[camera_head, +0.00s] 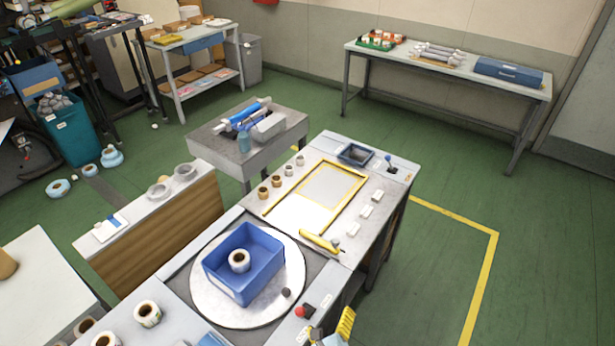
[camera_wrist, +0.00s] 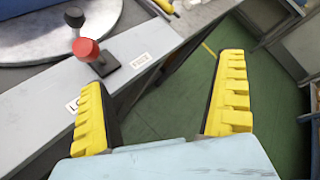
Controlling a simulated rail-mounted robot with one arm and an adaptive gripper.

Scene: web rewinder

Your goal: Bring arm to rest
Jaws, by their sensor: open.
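My gripper shows in the wrist view (camera_wrist: 163,107) with its two yellow ribbed fingers spread apart and nothing between them. It hangs over the front edge of the grey machine table, with green floor below and between the fingers. In the head view, part of my gripper (camera_head: 340,328) shows at the bottom edge, right of the round turntable. The rest of my arm is out of view there.
A red knob (camera_wrist: 86,49) on the table edge is close to the left finger. A blue bin (camera_head: 243,262) holding a roll (camera_head: 239,261) sits on the turntable (camera_head: 290,283). A yellow-framed panel (camera_head: 315,195) lies behind. Green floor (camera_head: 430,270) is clear to the right.

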